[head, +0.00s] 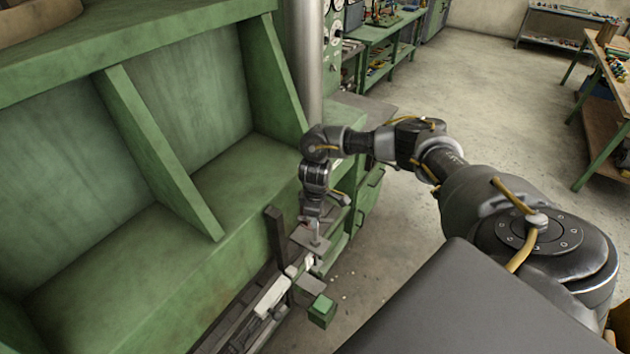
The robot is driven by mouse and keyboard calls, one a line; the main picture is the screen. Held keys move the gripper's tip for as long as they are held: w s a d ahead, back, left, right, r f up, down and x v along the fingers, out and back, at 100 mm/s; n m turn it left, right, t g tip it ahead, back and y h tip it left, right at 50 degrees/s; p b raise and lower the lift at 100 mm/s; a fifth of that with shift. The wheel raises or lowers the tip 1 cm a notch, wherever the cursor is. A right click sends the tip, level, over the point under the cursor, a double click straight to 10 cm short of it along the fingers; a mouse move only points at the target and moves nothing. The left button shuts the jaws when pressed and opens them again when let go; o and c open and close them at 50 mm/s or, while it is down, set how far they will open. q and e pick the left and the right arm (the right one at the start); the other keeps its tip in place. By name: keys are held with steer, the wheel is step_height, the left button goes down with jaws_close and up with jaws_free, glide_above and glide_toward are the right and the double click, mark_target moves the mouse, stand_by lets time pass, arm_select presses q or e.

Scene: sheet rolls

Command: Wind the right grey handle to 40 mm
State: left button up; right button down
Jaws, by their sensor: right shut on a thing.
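My right gripper (313,222) points down in the middle of the head view, at the right end of the green machine. It is shut on the right grey handle (317,240), a small upright grip above a flat grey plate. The fingers and wrist hide much of the handle. Any scale or reading in millimetres is too small to make out. My left gripper does not show.
The large green machine frame (155,135) with open bays fills the left. A dark upright post (275,235) stands close left of the gripper. A small green block (322,310) is in front, near a pale rail (265,305). Open floor (480,110) lies to the right.

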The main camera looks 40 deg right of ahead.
steer(key=m, duration=0.5)
steer(key=c, duration=1)
jaws_free()
step_height(320, 180, up, 10)
stand_by(0.4)
steer(key=shift+s+f, duration=0.1)
stand_by(0.4)
